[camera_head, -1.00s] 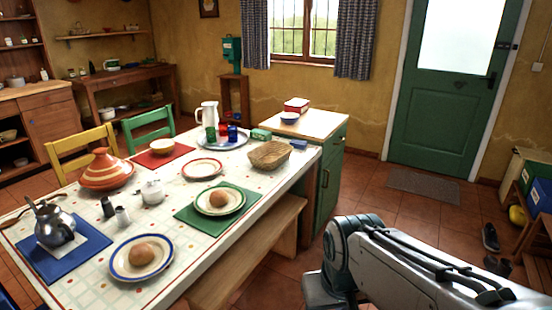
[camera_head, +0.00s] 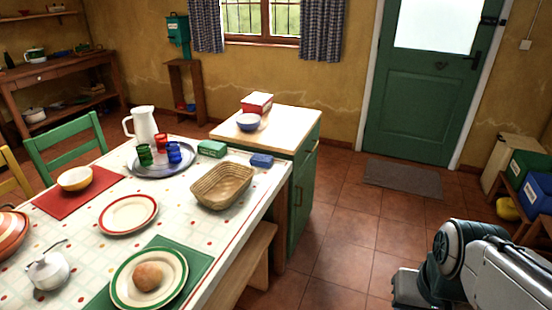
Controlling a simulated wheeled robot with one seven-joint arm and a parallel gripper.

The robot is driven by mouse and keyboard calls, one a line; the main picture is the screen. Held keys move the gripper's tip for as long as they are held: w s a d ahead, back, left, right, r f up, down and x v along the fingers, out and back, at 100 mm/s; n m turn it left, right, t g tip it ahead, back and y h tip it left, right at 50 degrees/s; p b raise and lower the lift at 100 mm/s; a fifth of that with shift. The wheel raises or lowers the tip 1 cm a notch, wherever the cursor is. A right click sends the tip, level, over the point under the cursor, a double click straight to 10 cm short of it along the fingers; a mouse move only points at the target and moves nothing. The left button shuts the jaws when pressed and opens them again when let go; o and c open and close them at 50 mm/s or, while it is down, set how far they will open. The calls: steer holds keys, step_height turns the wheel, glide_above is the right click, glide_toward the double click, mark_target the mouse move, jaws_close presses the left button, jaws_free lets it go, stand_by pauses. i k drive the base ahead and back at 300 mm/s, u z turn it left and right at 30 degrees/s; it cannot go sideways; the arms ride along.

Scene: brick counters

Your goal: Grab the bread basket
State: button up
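My arm (camera_head: 490,270) shows at the lower right, to the right of the table and well apart from the basket. My gripper's fingers cannot be made out, so whether it is open or shut does not show.
A bench (camera_head: 245,262) runs along the table's right side. A green cabinet (camera_head: 305,185) stands behind.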

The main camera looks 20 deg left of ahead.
mark_target(218, 189)
steer(key=u, duration=0.25)
steer(key=i, duration=0.85)
steer(key=u, duration=1.25)
steer(key=i, duration=0.55)
steer(key=u, duration=0.6)
